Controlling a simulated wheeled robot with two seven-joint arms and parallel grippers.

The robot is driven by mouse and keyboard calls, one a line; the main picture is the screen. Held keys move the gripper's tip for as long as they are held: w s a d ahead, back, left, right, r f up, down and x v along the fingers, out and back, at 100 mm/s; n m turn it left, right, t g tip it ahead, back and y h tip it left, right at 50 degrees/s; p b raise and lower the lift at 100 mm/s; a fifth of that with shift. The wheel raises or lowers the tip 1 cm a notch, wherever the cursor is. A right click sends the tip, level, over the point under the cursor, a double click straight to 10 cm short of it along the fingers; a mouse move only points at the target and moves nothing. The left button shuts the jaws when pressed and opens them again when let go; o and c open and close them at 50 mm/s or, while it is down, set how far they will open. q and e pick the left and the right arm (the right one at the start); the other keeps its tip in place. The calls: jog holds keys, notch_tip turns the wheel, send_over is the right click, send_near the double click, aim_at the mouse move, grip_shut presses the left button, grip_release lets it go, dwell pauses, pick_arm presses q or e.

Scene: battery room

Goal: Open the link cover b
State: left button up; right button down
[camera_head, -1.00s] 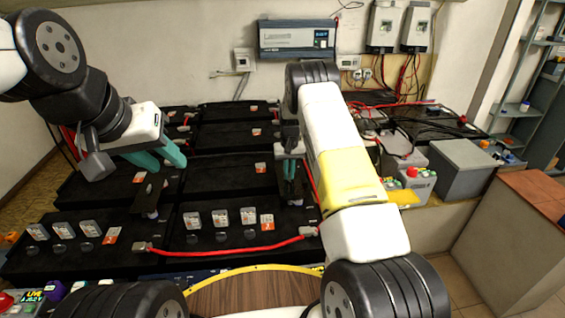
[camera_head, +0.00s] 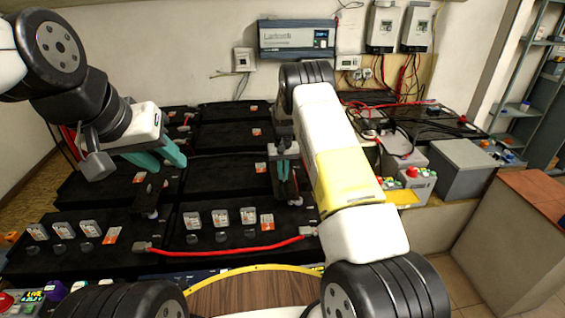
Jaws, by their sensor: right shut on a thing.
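My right gripper (camera_head: 284,172) points down with its teal fingers close together, at the right side of the middle black battery. It is shut on a small dark piece that looks like a link cover, mostly hidden by the fingers and black on black. I cannot read a letter to tell which cover is b. My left gripper (camera_head: 162,158) hangs above the left batteries with its two teal fingers apart and nothing seen between them. A narrow black strip (camera_head: 150,192), perhaps another link cover, stands below it between two batteries, above a grey terminal.
Black batteries (camera_head: 225,174) fill the bench in rows. A red cable (camera_head: 230,250) runs across the front ones, beside several clear caps (camera_head: 220,218). A grey box (camera_head: 462,168) stands at the right. An inverter (camera_head: 296,38) hangs on the wall.

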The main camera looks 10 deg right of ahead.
jog(key=a, duration=0.8)
jog(key=shift+a, duration=0.15)
jog(key=c, duration=1.5)
grip_release()
jog(key=shift+r, duration=0.15)
notch_tip(320, 180, up, 8)
jog(key=shift+f, duration=0.2)
